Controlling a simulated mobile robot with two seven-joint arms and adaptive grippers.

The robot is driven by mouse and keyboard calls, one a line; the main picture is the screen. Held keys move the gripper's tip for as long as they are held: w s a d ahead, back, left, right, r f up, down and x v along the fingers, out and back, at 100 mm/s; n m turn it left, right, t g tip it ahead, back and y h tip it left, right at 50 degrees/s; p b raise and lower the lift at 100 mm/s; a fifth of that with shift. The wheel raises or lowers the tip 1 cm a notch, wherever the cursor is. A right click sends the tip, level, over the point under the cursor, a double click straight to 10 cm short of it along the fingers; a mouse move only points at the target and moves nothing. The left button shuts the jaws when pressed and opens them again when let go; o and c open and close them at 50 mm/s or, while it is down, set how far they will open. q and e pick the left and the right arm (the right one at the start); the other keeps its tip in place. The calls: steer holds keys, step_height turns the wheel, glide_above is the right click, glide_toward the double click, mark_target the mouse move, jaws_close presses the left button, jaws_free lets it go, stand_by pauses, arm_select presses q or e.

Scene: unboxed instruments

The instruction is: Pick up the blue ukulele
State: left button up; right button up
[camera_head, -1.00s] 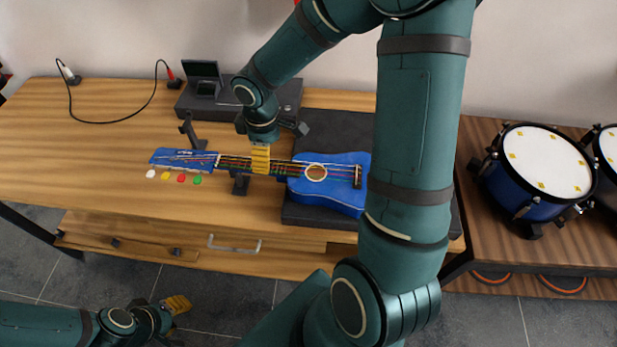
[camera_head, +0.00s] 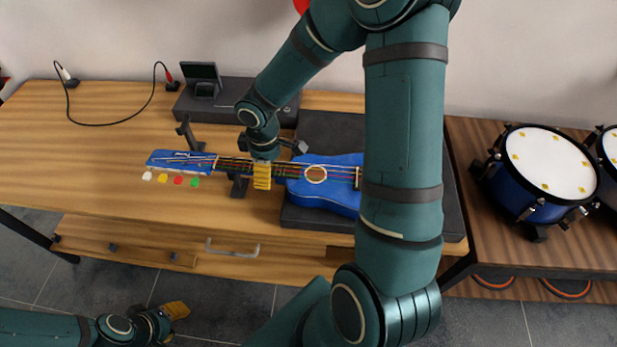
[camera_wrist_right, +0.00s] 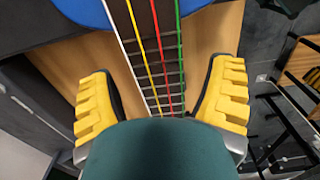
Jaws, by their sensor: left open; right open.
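The blue ukulele (camera_head: 328,196) lies on the wooden table, its body on a dark case or mat (camera_head: 300,216) and its neck and blue headstock pointing left. A dark stand shows under the neck. My right gripper (camera_head: 262,178) is over the neck beside the body, seen from above. In the right wrist view the neck (camera_wrist_right: 155,55) runs between the open yellow fingers of this gripper (camera_wrist_right: 162,108), with a gap on both sides. My left gripper (camera_head: 176,312) is open and empty at the lower left, in front of the table and away from the ukulele.
A black box with a small screen (camera_head: 205,82) stands behind the neck. A black cable (camera_head: 110,124) lies at the back left. A blue drum (camera_head: 540,175) stands on the right table. The left table top is mostly clear. My right arm hides part of the ukulele body.

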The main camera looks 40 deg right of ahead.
arm_select(q)
steer(key=shift+f, duration=0.2)
arm_select(e)
steer(key=shift+f, duration=0.25)
steer(key=c, duration=1.3)
arm_select(q)
steer(key=shift+r, duration=0.1)
arm_select(e)
steer(key=shift+r, duration=0.15)
